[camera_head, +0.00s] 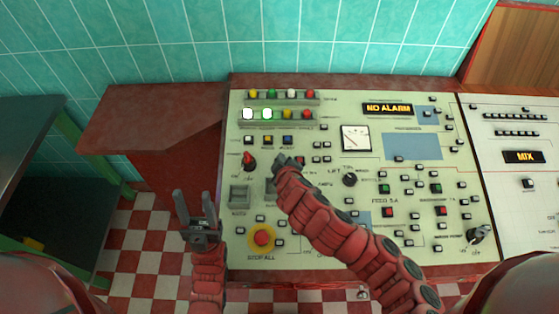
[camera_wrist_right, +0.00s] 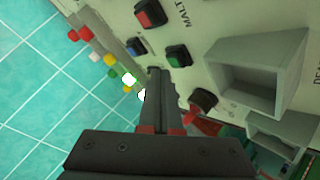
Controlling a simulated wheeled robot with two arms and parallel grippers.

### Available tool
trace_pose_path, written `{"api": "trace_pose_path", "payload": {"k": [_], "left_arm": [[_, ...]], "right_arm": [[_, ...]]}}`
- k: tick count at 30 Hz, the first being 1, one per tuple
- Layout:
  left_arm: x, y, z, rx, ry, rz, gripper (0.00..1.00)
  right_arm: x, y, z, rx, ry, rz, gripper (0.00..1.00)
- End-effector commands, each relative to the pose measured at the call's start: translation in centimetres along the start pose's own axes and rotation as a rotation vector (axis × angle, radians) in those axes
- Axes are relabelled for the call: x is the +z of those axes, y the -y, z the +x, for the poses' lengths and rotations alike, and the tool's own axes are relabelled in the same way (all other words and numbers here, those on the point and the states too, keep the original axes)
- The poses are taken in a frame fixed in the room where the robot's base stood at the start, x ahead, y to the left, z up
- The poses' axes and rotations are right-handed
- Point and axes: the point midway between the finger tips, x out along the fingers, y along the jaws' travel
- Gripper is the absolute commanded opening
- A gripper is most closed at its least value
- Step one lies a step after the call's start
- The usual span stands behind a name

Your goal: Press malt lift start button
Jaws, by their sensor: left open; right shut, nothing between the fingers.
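The control panel (camera_head: 330,255) fills the middle of the head view. My right gripper (camera_head: 284,160) is shut and empty over the panel's left part, and hides the buttons behind it there. In the right wrist view, the closed fingertips (camera_wrist_right: 160,72) are just beside a green button (camera_wrist_right: 178,55). A red button (camera_wrist_right: 150,13) sits above it, with a label reading MALT next to it. I cannot tell whether the fingertips touch the panel. My left gripper (camera_head: 194,196) is open and empty, in front of the panel's left edge.
A red rotary switch (camera_head: 249,160) is left of my right gripper. The large red STOP ALL button (camera_head: 262,237) on its yellow ring is near my left gripper. A blue button (camera_wrist_right: 135,47) lies close to the right fingertips. A box-like recess (camera_wrist_right: 255,75) protrudes nearby.

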Motion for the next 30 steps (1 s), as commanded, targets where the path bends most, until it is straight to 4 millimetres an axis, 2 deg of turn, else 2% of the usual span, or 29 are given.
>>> {"api": "trace_pose_path", "payload": {"k": [16, 24, 30], "left_arm": [[0.0, 0.0, -0.1, 0.0, 0.0, 0.0, 0.5], [0.2, -0.1, -1.0, 0.0, 0.0, 0.0, 0.5], [0.2, -0.1, -1.0, 0.0, 0.0, 0.0, 0.5]], "right_arm": [[0.0, 0.0, 0.0, 0.0, 0.0, 0.0, 0.0], [0.4, 0.5, 0.6, 0.0, -0.001, 0.001, 0.0], [0.4, 0.4, 0.6, 0.0, 0.0, 0.0, 0.0]]}}
